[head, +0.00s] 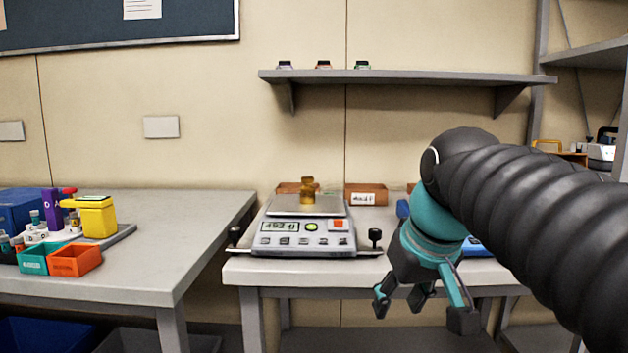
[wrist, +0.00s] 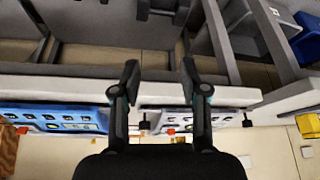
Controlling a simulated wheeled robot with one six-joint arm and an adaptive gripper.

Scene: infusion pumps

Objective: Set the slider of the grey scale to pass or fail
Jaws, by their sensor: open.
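The grey scale (head: 345,243) stands on the right-hand table, with a small display, a green button and a red button on its front. A brass weight (head: 307,190) stands on its pan. A thin bar runs along its front edge with a black knob (head: 375,235) at the right and another black knob (head: 235,234) at the left. I cannot tell which part is the slider, nor read any pass or fail marks. My gripper (head: 422,308) is open and empty, right of and below the scale, in front of the table edge. The scale also shows in the wrist view (wrist: 228,119), partly behind a finger.
A blue device (wrist: 45,117) sits beside the scale, mostly hidden by my arm in the head view. Small brown boxes (head: 366,194) stand behind the scale. The left table (head: 190,215) carries coloured bins and a yellow device (head: 97,216). A gap separates the tables.

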